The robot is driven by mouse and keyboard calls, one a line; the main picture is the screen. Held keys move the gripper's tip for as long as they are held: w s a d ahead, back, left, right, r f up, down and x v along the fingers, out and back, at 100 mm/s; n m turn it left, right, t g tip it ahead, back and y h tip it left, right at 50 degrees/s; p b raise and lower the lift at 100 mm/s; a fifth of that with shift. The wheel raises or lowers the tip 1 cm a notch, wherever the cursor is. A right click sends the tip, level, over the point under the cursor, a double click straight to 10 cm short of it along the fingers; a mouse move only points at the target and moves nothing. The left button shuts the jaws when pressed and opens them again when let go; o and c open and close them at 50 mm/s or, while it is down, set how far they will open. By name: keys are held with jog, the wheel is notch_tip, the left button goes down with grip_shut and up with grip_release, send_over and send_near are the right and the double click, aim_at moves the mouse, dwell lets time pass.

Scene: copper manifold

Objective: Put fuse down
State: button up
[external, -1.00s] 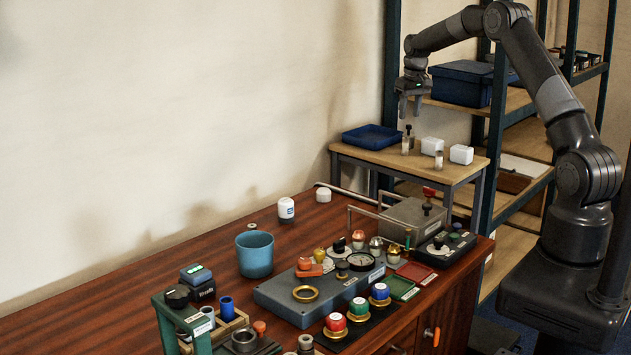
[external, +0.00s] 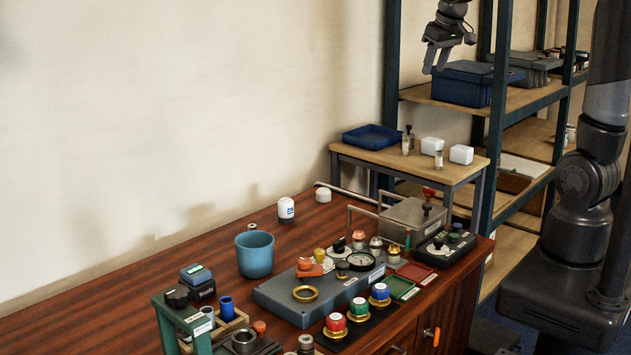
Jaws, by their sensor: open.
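My gripper (external: 434,69) is open and empty, raised high beside the shelf's blue box, well above the small side table (external: 382,157). Two small pale cylinders that look like fuses stand upright on that table. One cylinder (external: 405,147) is at the left, with a dark-topped piece (external: 411,133) just behind it; the other cylinder (external: 438,159) is nearer the front edge. They are too small to tell which is the task's fuse. My gripper touches neither.
A blue tray (external: 372,136) and two white blocks, one (external: 432,146) behind the other (external: 461,154), share the side table. A lidded blue box (external: 468,84) sits on the shelf. The wooden bench holds a teal cup (external: 254,255) and a grey panel (external: 277,301).

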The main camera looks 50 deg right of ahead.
jog(key=s+a+f+t, duration=0.1)
jog(key=s+a, duration=0.3)
jog(key=s, duration=0.6)
jog(key=s+a+f+n, duration=0.1)
jog(key=s+a+f, duration=0.2)
jog(key=s, duration=0.7)
jog(key=shift+s+a+t+y, duration=0.2)
jog(key=shift+a+t+y, duration=0.15)
jog(key=shift+t+y, duration=0.05)
